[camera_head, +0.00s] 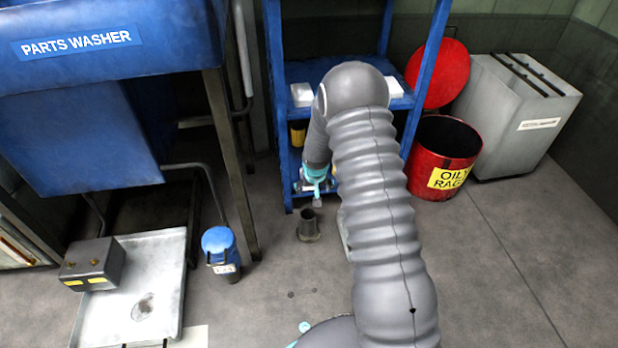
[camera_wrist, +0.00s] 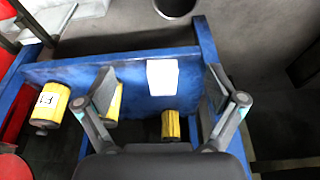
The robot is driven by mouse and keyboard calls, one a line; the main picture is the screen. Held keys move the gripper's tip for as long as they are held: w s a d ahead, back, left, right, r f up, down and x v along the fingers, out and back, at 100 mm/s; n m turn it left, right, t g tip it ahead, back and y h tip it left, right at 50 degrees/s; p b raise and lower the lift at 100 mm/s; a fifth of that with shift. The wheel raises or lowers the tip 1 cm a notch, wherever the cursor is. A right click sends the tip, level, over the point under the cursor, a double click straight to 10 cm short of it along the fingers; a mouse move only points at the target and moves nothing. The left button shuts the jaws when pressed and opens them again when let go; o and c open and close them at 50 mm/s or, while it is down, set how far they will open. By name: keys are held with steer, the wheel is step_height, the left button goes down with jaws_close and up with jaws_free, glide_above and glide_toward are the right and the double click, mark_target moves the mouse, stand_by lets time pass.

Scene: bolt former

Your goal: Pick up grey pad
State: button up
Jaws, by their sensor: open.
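A pale, light grey to white rectangular pad (camera_wrist: 162,77) lies on the blue shelf board in the wrist view, in line with the space between my fingers. In the head view two pale pads show on the blue shelf, one at the left (camera_head: 302,94) and one at the right (camera_head: 394,88), partly behind my arm. I cannot tell for sure which is the grey pad. My gripper (camera_wrist: 160,88) is open and its fingers are spread apart, with nothing held. In the head view my gripper (camera_head: 317,192) points down in front of the shelf's lower part.
The blue shelf unit (camera_head: 275,60) has posts at its sides. Yellow cylinders (camera_wrist: 53,104) sit beside and below the pad. A red oily rags bin (camera_head: 430,190) stands to the right. A dark cup (camera_head: 308,225) and a blue-topped container (camera_head: 219,243) stand on the floor.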

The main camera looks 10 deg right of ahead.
steer(key=w+f, duration=0.1)
steer(key=w, duration=0.3)
steer(key=w+f, duration=0.1)
steer(key=w, duration=0.3)
steer(key=w+f, duration=0.1)
steer(key=w, duration=0.3)
steer(key=shift+w+d+f, duration=0.1)
steer(key=shift+w+d, duration=0.05)
steer(key=shift+d, duration=0.15)
steer(key=b+x, duration=0.1)
steer(key=x, duration=0.4)
steer(key=shift+c, duration=0.3)
steer(key=c, duration=0.9)
